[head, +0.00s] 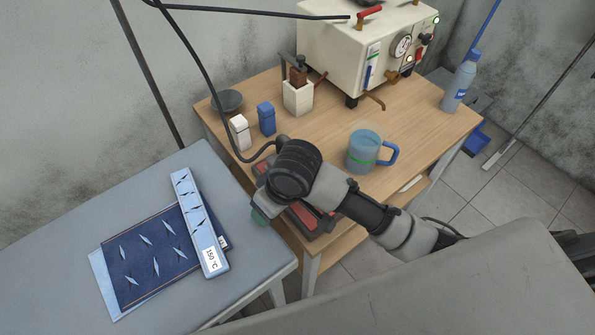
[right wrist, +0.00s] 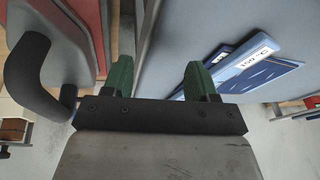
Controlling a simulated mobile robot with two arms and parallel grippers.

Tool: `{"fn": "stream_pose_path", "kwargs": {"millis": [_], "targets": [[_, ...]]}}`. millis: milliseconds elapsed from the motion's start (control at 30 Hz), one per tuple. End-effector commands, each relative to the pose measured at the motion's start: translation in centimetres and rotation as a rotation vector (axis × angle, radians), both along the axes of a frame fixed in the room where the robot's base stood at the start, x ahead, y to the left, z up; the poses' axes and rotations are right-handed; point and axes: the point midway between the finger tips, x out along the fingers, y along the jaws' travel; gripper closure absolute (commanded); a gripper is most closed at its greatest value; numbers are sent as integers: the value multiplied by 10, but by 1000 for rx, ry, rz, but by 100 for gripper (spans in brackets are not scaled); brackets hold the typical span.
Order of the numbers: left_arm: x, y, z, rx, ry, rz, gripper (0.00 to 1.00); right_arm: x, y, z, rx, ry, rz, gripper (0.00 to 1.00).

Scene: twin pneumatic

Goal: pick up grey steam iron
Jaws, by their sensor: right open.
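The grey steam iron is mostly hidden behind my right arm in the head view. In the right wrist view, what looks like the iron (right wrist: 32,65) shows at the left, with a thick black curved handle and a grey body beside a red surface. My right gripper (right wrist: 159,77) is open, with green fingertips and nothing between them; the iron's handle is left of the fingers, apart from them. In the head view my right gripper (head: 261,214) is mostly covered by its own wrist, over the gap between the ironing table and the wooden table. My left gripper is out of view.
The wooden table (head: 330,118) holds a steam boiler (head: 340,50), a blue mug (head: 364,150), a bottle (head: 461,82) and small containers. A red pad (head: 301,216) is under my arm. The grey ironing table (head: 60,235) bears folded denim and a blue strip marked 150 °C (head: 200,222). A black hose hangs above.

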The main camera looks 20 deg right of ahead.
Motion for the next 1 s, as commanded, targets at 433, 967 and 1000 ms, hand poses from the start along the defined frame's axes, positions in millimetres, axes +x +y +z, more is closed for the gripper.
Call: {"fn": "stream_pose_path", "kwargs": {"millis": [433,967,1000], "targets": [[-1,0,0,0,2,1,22,102,-62,67,-393,94,-148,42],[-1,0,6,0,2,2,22,116,-86,29,-440,110,-204,42],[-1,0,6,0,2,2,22,116,-87,27,-439,108,-204,42]]}}
